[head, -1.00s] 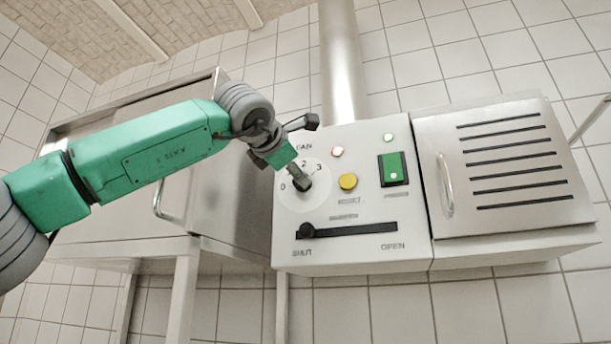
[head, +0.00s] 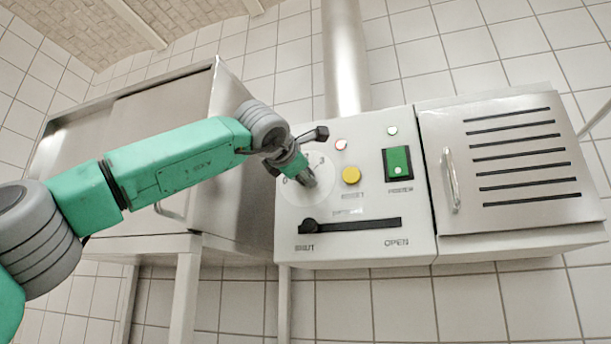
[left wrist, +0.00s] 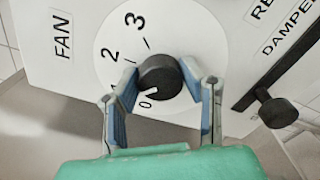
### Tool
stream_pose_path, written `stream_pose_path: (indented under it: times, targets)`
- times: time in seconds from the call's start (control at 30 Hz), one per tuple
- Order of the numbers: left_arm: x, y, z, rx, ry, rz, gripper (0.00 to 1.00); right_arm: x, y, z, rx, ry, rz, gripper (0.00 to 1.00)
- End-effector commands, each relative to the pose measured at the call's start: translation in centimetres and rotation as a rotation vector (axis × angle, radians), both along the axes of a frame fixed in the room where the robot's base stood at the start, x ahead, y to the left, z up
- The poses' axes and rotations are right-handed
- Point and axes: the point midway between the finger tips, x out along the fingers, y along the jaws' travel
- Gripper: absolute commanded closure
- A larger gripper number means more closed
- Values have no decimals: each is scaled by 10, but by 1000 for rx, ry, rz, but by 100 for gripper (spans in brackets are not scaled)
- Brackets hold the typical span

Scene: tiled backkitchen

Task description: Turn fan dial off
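The fan dial, a round black knob (left wrist: 160,75), sits on a white disc marked 0, 2 and 3 on the control panel (head: 408,228). In the head view it is mostly hidden by my left gripper (head: 305,175), which reaches it from the upper left. In the left wrist view, the two fingers of my left gripper (left wrist: 158,72) lie on opposite sides of the knob and appear to press on it. A pale mark shows at the knob's edge near the 0; I cannot tell whether it is on the knob. My right gripper is not in view.
Right of the dial are a yellow reset button (head: 351,175) and a green power switch (head: 398,163). Below is the damper slider (head: 309,226), at the SHUT end. A slotted door with handle (head: 451,180) stands right, a steel cabinet (head: 150,150) left.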

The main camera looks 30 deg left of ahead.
Motion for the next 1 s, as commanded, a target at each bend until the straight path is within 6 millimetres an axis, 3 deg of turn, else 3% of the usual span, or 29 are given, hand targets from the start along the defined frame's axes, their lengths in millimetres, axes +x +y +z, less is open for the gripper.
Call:
stream_pose_path:
  times: [0.37,1.0]
  targets:
    - [3,-1,-5,-76,-7,0,93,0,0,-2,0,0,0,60]
    - [4,0,-8,-566,-119,4,93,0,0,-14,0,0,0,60]
